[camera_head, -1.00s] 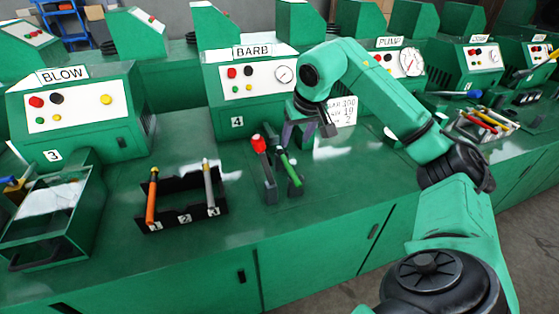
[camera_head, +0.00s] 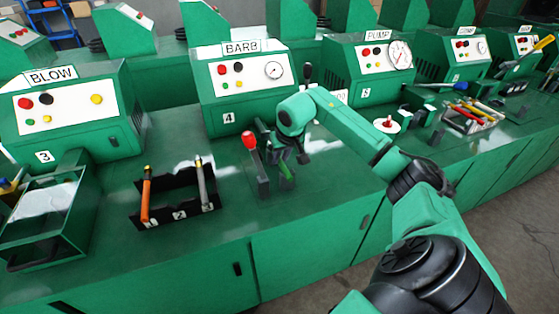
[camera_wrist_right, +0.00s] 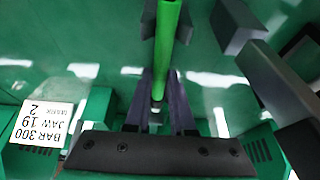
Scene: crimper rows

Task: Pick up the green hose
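The green hose (camera_head: 286,171) is at the front of the station marked 4, beside a red-knobbed lever (camera_head: 250,142). My right gripper (camera_head: 284,157) has come down over it and hides its upper part. In the right wrist view the green hose (camera_wrist_right: 166,30) runs down from the top edge, and its near end lies between the two dark fingers of my right gripper (camera_wrist_right: 161,80). The fingers are very close to its sides; whether they press on it cannot be told. My left gripper is not in view.
A black rack (camera_head: 178,209) with an orange-handled and a grey-handled tool stands to the left. Dark grey posts (camera_wrist_right: 240,25) stand close on the right in the wrist view. A tray of tools (camera_head: 470,118) lies farther right. The bench front is clear.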

